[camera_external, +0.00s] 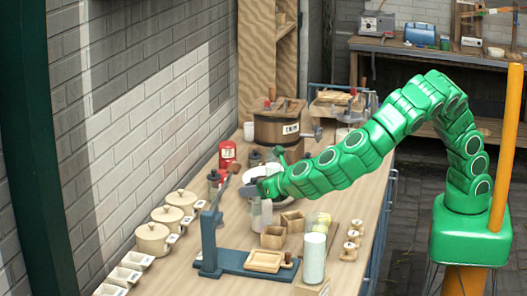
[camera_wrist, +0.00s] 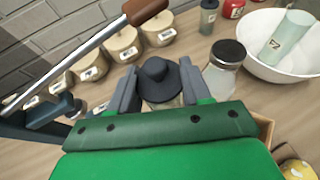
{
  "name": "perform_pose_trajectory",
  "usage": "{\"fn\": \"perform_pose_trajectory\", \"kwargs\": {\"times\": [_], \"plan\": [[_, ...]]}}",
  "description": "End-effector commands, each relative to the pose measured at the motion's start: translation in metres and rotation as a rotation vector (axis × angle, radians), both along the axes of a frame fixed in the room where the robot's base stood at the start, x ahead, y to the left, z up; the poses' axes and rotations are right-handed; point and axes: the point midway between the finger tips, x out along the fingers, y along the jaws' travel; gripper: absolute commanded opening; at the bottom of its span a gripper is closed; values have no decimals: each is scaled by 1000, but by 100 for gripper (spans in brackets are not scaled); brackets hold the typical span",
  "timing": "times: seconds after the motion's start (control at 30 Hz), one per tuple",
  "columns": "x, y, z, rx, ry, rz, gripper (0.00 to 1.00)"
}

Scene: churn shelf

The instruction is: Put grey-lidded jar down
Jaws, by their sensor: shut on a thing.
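The grey-lidded jar is between my fingers in the wrist view, its dark grey knobbed lid (camera_wrist: 158,78) facing the camera. Its pale body is mostly hidden below the lid. My gripper (camera_wrist: 160,90) is shut on it, one grey finger on each side. In the external view my gripper (camera_external: 262,187) is over the middle of the bench, and a pale jar body (camera_external: 261,216) shows below it. Whether the held jar touches the bench is unclear.
A second glass jar with a dark lid (camera_wrist: 225,68) stands close right of my gripper. Beyond it is a white bowl (camera_wrist: 262,58). A wooden-handled lever (camera_wrist: 100,45) crosses at the left. Lidded pots (camera_wrist: 122,44) line the wall. Small wooden boxes (camera_external: 273,238) stand nearby.

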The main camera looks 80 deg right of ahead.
Motion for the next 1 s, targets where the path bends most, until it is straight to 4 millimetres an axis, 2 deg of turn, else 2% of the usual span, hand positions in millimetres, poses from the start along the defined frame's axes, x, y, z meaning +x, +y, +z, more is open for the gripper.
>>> {"fn": "perform_pose_trajectory", "kwargs": {"times": [0.27, 0.5, 0.9, 1.0], "plan": [[1, -1, -19, -1, -2, -1, 0], [1, -1, -51, -2, 0, -1, 0], [0, 0, -89, -1, -1, 1, 0], [0, 0, -93, 2, -1, 0, 0]]}}
